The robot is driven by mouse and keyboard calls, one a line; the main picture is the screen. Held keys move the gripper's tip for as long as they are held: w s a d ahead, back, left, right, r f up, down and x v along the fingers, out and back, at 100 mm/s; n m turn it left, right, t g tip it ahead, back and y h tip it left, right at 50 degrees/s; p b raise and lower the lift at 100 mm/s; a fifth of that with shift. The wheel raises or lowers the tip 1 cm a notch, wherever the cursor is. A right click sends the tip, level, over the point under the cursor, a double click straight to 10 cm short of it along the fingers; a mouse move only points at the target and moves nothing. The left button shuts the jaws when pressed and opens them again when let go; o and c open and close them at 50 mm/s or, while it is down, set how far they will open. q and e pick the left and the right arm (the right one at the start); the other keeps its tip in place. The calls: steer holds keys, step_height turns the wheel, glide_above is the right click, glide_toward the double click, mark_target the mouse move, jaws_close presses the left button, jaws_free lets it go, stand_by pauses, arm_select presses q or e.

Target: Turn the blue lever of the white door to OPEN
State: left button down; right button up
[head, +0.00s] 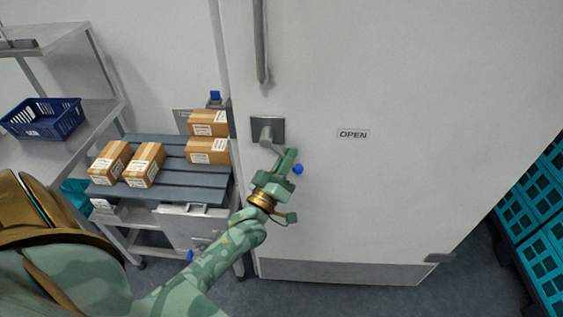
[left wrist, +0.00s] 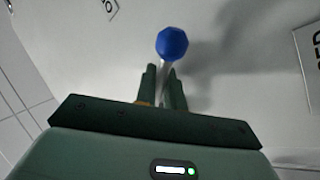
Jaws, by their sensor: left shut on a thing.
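The white door (head: 400,60) fills the middle of the head view. Its lever has a grey mounting plate (head: 267,122) near the door's left side and a blue knob (head: 298,169), lower and to the right. The lever slants down and right from its plate. The OPEN label (head: 353,134) is on the door right of the plate. My left gripper (head: 287,158) is shut on the lever's shaft near the knob. In the left wrist view, the blue knob (left wrist: 172,43) stands just beyond the fingertips and the thin shaft runs between the fingers (left wrist: 163,85). My right gripper is out of view.
A vertical handle (head: 261,45) is on the door above the lever. A slatted table (head: 170,191) with several cardboard boxes stands left of the door. A blue basket (head: 44,119) sits on a shelf further left. Teal crates (head: 540,245) stand at right.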

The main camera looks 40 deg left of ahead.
mark_target(300, 128)
arm_select(q)
steer(key=n, duration=0.1)
steer(key=y, duration=0.1)
steer(key=r+n, duration=0.1)
steer(key=shift+w+d+n+t+y, duration=0.25)
steer(key=shift+d+n+t+y, duration=0.05)
steer(key=shift+d, duration=0.1)
steer(key=n, duration=0.1)
steer(key=n+y, duration=0.1)
steer(key=shift+w+d+r+n+y, duration=0.15)
steer(key=shift+d+r+n+y, duration=0.1)
steer(key=shift+r+n+y, duration=0.15)
steer(key=n+y, duration=0.1)
steer(key=n, duration=0.1)
steer(key=r+n+y, duration=0.1)
steer(key=n, duration=0.1)
steer(key=r+n+y, duration=0.1)
steer(key=y, duration=0.1)
steer(key=shift+w+d+n, duration=0.2)
steer(key=shift+d+n, duration=0.15)
steer(key=shift+n, duration=0.05)
steer(key=shift+r+n+g+y, duration=0.3)
steer(key=shift+n+y, duration=0.25)
steer(key=shift+n, duration=0.2)
steer(key=shift+r+n+g+y, duration=0.2)
steer(key=shift+n+g+y, duration=0.1)
steer(key=shift+n+y, duration=0.4)
steer(key=shift+r+n+g+y, duration=0.3)
steer(key=shift+n+y, duration=0.15)
steer(key=shift+n, duration=0.7)
